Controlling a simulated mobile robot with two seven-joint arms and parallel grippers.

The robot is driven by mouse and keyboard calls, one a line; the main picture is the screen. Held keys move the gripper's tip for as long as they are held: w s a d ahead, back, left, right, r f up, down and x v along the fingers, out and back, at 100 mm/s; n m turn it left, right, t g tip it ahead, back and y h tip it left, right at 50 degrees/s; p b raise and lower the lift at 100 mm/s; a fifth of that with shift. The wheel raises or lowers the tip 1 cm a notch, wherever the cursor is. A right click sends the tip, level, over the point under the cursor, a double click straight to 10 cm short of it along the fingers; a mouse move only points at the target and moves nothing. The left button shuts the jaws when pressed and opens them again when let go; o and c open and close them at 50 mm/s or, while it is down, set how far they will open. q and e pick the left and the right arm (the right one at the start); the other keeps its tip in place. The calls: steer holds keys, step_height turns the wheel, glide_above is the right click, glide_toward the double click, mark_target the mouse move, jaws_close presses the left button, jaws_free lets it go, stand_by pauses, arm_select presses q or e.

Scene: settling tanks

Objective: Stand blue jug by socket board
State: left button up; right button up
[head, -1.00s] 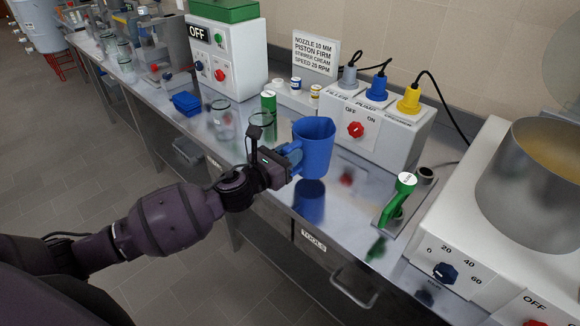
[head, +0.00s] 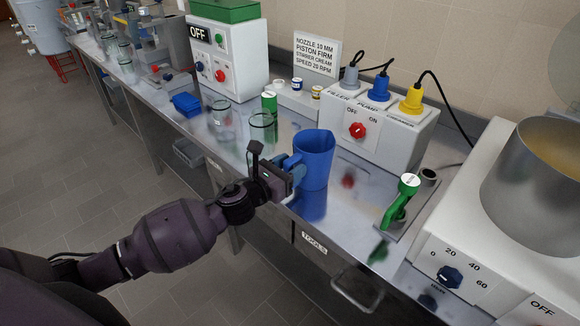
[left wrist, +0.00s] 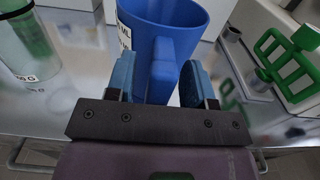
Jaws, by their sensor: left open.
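The blue jug (head: 315,160) stands upright on the steel bench, in front of the socket board and a little left of its middle. In the left wrist view the jug (left wrist: 185,18) shows its handle facing me. My left gripper (head: 292,170) is open, its blue fingers (left wrist: 160,80) on either side of the handle. The socket board (head: 385,127) is a white box with a red OFF/ON knob and grey, blue and yellow plugs on top. My right gripper is not in view.
A green lever (head: 400,202) stands right of the jug. A scale-like white unit (head: 470,245) carries a large metal pot (head: 535,190) at the right. Glass jars (head: 262,127) and a green-capped container (head: 269,102) stand to the left. Bare bench lies between jug and lever.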

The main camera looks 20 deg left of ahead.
arm_select(q)
steer(key=shift+r, duration=0.2)
steer(key=v, duration=1.2)
steer(key=s+f+m+g+y, duration=0.3)
steer(key=s+f+m, duration=0.6)
steer(key=m, duration=0.7)
steer(key=s+f+m+g+y, duration=0.2)
steer(key=s+f+m, duration=0.6)
steer(key=f+m, duration=0.4)
steer(key=m+y, duration=0.1)
steer(key=m, duration=0.4)
steer(key=shift+s+f+g, duration=0.3)
steer(key=shift+s+g, duration=0.1)
